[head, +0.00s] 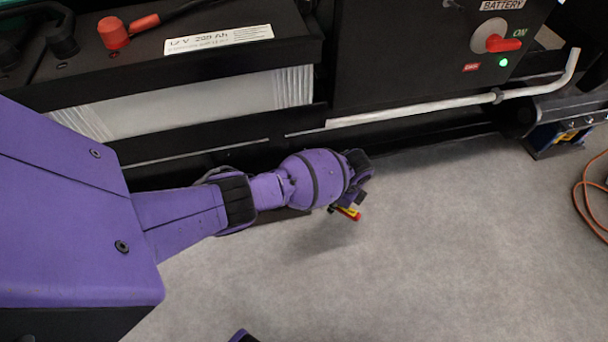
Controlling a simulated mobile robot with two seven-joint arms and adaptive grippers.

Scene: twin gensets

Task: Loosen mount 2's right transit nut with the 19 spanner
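My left arm comes in from the left, and its gripper (357,182) is low over the floor in front of the black base rail. A small red and yellow piece (348,212) shows right at its dark fingers. I cannot tell what it belongs to or whether the fingers are closed on it. No spanner can be made out clearly. At the right, a black bracket stands over a blue block with a yellow label (567,134), which may be a mount. I see no nut there, and I cannot tell the mount's number. My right gripper is not in view.
A battery (190,105) with a red terminal cap (113,33) stands at the upper left. A black panel (415,60) carries a red switch (500,44) and a lit green lamp. A pale pipe (420,108) runs below. An orange cable (588,195) lies far right. The grey floor is otherwise clear.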

